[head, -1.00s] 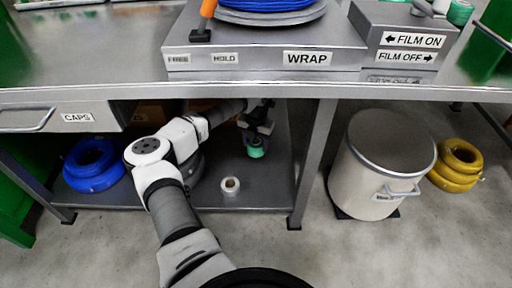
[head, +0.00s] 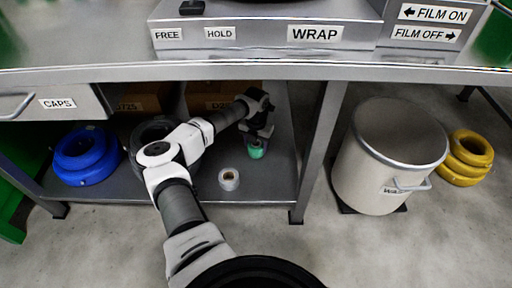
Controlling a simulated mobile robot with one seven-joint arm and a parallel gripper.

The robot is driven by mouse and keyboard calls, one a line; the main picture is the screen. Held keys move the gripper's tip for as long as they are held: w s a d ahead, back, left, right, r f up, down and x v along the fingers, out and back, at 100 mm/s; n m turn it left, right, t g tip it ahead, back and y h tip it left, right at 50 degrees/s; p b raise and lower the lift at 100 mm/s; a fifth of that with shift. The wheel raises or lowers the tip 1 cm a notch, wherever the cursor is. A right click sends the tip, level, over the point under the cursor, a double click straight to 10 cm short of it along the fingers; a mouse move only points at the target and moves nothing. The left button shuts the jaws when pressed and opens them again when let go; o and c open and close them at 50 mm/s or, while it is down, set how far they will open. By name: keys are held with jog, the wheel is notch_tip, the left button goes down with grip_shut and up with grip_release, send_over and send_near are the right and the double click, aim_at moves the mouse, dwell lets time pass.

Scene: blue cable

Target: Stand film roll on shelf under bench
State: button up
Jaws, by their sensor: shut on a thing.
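The film roll (head: 256,152) is a small green roll with a pale end, under the bench near the right leg. My gripper (head: 257,141) is shut on it from above. The roll is at or just above the shelf (head: 275,190); I cannot tell if its underside touches. The shelf is a dark grey board below the bench (head: 260,66). My fingers and wrist partly hide the top of the roll.
A pale tape roll (head: 229,179) lies left of the film roll. Blue coils (head: 86,155), a black coil (head: 150,133) and cardboard boxes (head: 220,97) share the shelf. A bench leg (head: 317,150) stands right, with a lidded bin (head: 388,160) beyond it.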

jog(key=shift+f, duration=0.1)
jog(key=o, duration=1.1)
notch_tip(320, 180, up, 12)
jog(key=p, duration=0.5)
